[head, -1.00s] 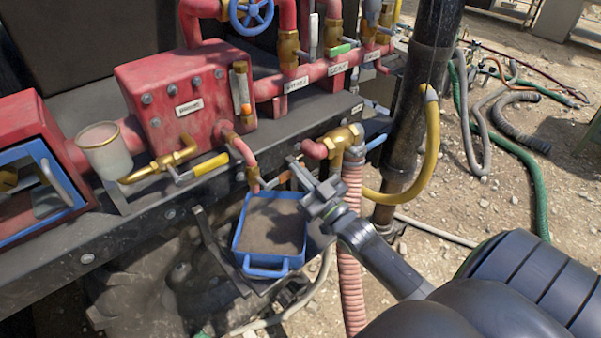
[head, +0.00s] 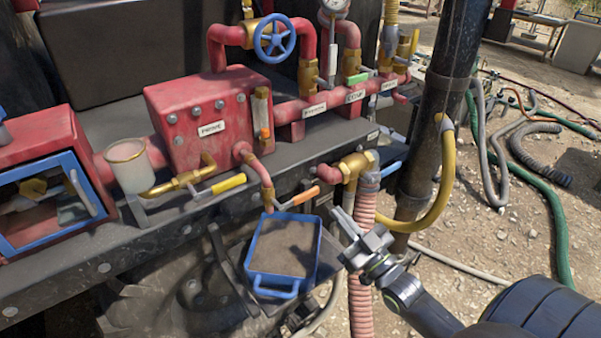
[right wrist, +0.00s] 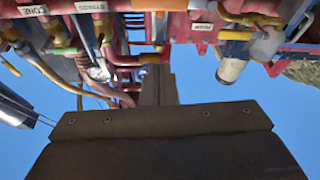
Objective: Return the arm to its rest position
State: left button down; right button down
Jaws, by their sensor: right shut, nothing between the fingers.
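My right gripper (head: 345,225) is shut and empty. It is in the head view, right of the blue tray (head: 250,262) and in front of the ribbed pink hose (head: 361,290), with its arm coming from the lower right. The tray holds brown mud and sits below the red pipe outlet. An orange-handled valve (head: 303,196) is just above and left of the gripper. In the right wrist view, a dark plate fills the lower middle and the fingers cannot be made out clearly. My left gripper is not in view.
A red manifold (head: 205,120) with labelled pipes, a blue handwheel (head: 274,38) and a yellow-handled valve (head: 228,184) stands behind. A black post (head: 440,110) and yellow hose (head: 440,190) are close right of the gripper. Gravel with green hoses (head: 545,190) lies at right.

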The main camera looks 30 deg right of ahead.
jog(key=s+a+f+m+g+h, duration=0.1)
jog(key=s+a+f+g, duration=0.1)
jog(key=f+g, duration=0.25)
jog(key=s+a+f+g+h, duration=0.1)
jog(key=s+f+g+h, duration=0.1)
jog(key=s+f+g, duration=0.3)
jog(key=s+a+f+m+g+h, duration=0.1)
jog(key=s+f+g, duration=0.25)
jog(key=s, duration=0.35)
jog(key=s+f+m+g, duration=0.1)
jog(key=s+f+g, duration=0.1)
jog(key=s+g, duration=0.35)
notch_tip(320, 180, down, 26)
jog(key=d+b, duration=0.1)
jog(key=b, duration=0.2)
jog(key=s+a+f+g+b, duration=0.1)
jog(key=s+f+g+b, duration=0.1)
jog(key=s+f, duration=1.4)
notch_tip(320, 180, down, 4)
jog(key=shift+r, duration=0.25)
